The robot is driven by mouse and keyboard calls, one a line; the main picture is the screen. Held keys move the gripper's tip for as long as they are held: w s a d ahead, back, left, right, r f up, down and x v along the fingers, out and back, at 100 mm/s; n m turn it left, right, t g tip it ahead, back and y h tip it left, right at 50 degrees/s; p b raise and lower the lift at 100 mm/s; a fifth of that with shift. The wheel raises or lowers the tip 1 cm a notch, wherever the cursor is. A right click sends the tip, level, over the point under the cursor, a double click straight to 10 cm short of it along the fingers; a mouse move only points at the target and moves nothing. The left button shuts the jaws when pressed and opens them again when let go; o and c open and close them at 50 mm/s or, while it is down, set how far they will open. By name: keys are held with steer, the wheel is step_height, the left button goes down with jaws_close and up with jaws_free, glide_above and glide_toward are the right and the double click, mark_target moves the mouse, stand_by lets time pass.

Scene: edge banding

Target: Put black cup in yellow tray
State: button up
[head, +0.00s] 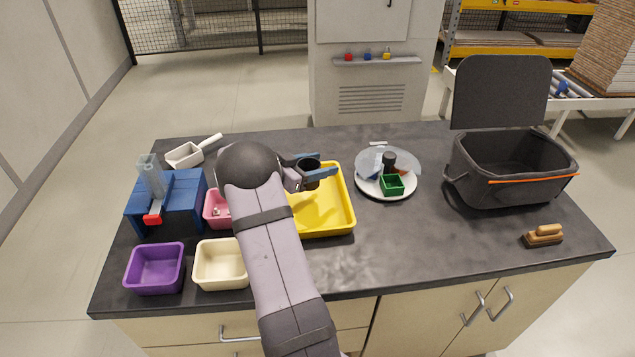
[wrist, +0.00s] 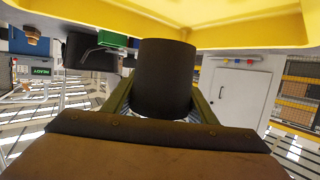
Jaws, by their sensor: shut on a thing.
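The black cup (head: 308,165) is between the fingers of my gripper (head: 318,174), which is shut on it. In the wrist view the cup (wrist: 165,75) fills the middle, between the two fingers (wrist: 160,105). The yellow tray (head: 325,220) lies on the dark worktop, partly hidden behind my arm. In the head view the cup overlaps the tray's far edge. In the wrist view the yellow tray (wrist: 250,30) spans the top, close to the cup's end. I cannot tell whether the cup touches the tray.
A pink bin (head: 216,208), a cream bin (head: 220,264), a purple bin (head: 155,268) and a blue box (head: 180,195) stand left of the tray. A white plate (head: 373,188) with small items is right of it. A dark open basket (head: 510,185) stands farther right.

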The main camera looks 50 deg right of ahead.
steer(key=shift+f+p, duration=0.3)
steer(key=shift+f, duration=2.65)
steer(key=shift+f, duration=0.2)
steer(key=o, duration=1)
steer(key=shift+o, duration=0.2)
steer(key=shift+r, duration=0.15)
steer(key=shift+a+r, duration=0.1)
steer(key=b+v, duration=0.1)
steer(key=v, duration=0.6)
steer(key=shift+a, duration=0.2)
